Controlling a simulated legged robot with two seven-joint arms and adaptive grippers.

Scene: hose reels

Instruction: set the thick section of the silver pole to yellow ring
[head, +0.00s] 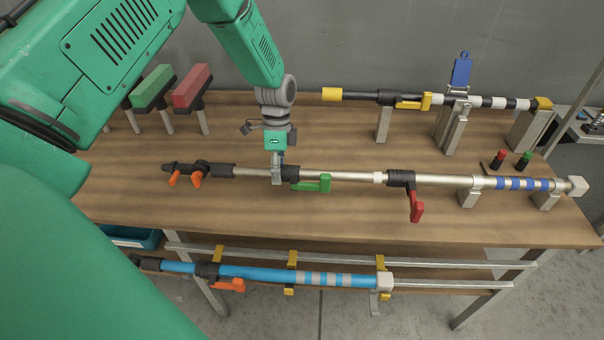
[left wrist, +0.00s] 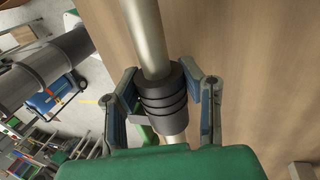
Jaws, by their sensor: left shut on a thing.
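The silver pole (head: 340,176) lies level across the table on metal supports. It has a black collar with a green lever (head: 312,184), another black collar with a red lever (head: 416,205), and blue bands (head: 520,184) on its thick right section (head: 445,180). My left gripper (head: 278,172) points down at the pole, shut on the black collar of the green lever (left wrist: 163,100), with one finger on each side in the left wrist view. I cannot make out a yellow ring on this pole. My right gripper is not in view.
Behind lies a black and white pole (head: 495,102) with a yellow lever (head: 412,101). A blue pole (head: 270,275) hangs at the table's front. Green (head: 152,88) and red (head: 191,87) blocks stand back left. The front tabletop (head: 300,220) is mostly clear.

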